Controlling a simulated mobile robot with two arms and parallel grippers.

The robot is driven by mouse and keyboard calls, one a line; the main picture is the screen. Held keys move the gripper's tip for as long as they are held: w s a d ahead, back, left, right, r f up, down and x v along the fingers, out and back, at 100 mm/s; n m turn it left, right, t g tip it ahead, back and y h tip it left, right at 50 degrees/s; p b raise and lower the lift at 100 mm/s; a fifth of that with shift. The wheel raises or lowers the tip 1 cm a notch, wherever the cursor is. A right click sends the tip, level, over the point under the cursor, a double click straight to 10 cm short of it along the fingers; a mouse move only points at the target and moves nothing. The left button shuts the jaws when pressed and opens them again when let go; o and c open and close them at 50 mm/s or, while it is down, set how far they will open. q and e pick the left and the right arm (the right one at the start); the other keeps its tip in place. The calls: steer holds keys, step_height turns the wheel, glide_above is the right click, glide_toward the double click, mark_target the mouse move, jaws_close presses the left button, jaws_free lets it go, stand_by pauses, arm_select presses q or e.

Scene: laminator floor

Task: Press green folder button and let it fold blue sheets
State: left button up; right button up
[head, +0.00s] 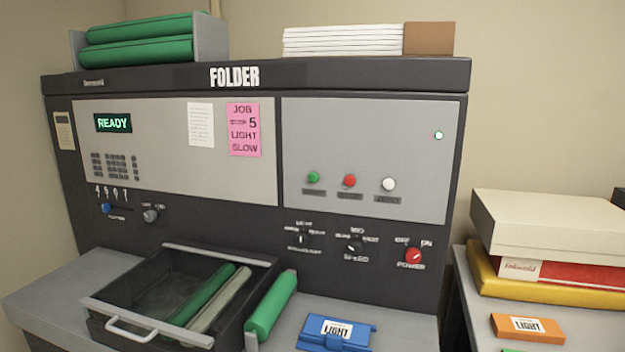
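The folder machine (365,250) fills the middle of the head view, with a lit display reading READY (114,123). Its green button (313,177) sits on the right grey panel, left of a red button (349,181) and a white button (388,184). A small green-white lamp (438,135) is lit at the panel's upper right. The red power knob (413,256) is below, between OFF and ON marks. No blue sheets can be made out; a blue item labelled LIGHT (336,332) lies on the front shelf. Neither gripper shows.
A black tray (120,335) holding green and grey rolls stands at the front left, with a green roll (270,305) beside it. A side table at right carries boxes (545,222) and an orange LIGHT item (527,328). A pink note (244,130) reads JOB 5 LIGHT SLOW.

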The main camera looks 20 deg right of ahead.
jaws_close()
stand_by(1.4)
